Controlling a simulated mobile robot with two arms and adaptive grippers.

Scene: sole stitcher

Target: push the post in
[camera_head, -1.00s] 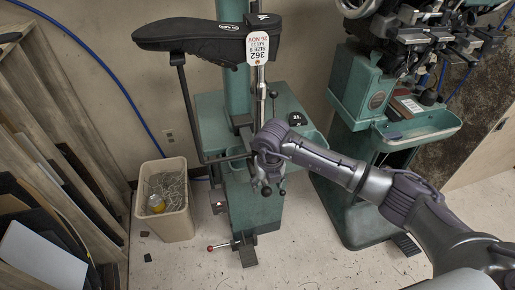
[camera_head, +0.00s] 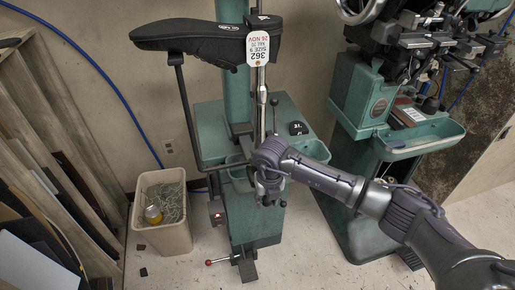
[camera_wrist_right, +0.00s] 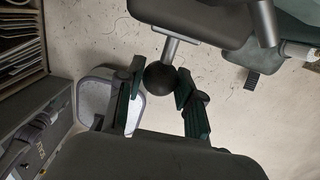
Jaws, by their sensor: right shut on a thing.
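A bright upright metal post (camera_head: 261,96) stands on the green machine, below the black shoe form (camera_head: 200,40) with its white tag (camera_head: 257,47). My right gripper (camera_head: 269,190) is low at the front of this machine, below the post. In the right wrist view, a black ball knob (camera_wrist_right: 160,77) on a short metal rod (camera_wrist_right: 171,49) sits between the gripper's fingers (camera_wrist_right: 155,95), and they are shut on it. The rod runs into a dark body (camera_wrist_right: 190,18). In the head view my gripper hides the knob. My left gripper is not in view.
A tan bin (camera_head: 163,237) with scraps stands on the floor left of the green machine. A lever with a red knob (camera_head: 209,262) sticks out low in front. A second machine (camera_head: 365,95) with a green tray (camera_head: 425,138) stands to the right.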

